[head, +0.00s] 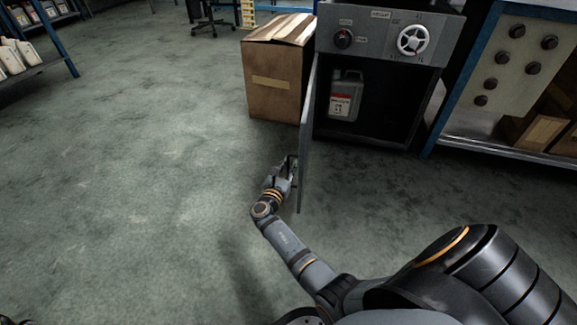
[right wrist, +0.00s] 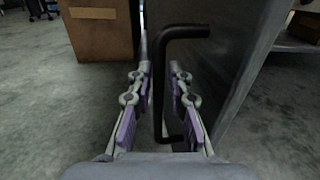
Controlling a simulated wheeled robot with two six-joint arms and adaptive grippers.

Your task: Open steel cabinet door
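The steel cabinet (head: 376,15) stands at the top centre right of the head view. Its door (head: 307,140) is swung wide open toward me and shows nearly edge-on. My right gripper (head: 285,172) is at the left side of the door, near its free end. In the right wrist view, the black bar handle (right wrist: 159,85) on the door (right wrist: 235,75) runs between the two fingers of my right gripper (right wrist: 159,75). The fingers are apart, with a small gap seen on each side of the bar. My left gripper is not in view.
A grey oil jug (head: 345,95) stands inside the cabinet. A cardboard box (head: 275,80) is just left of the cabinet, behind the door. A blue-framed workbench (head: 490,140) is at the right. The floor left of the door is clear.

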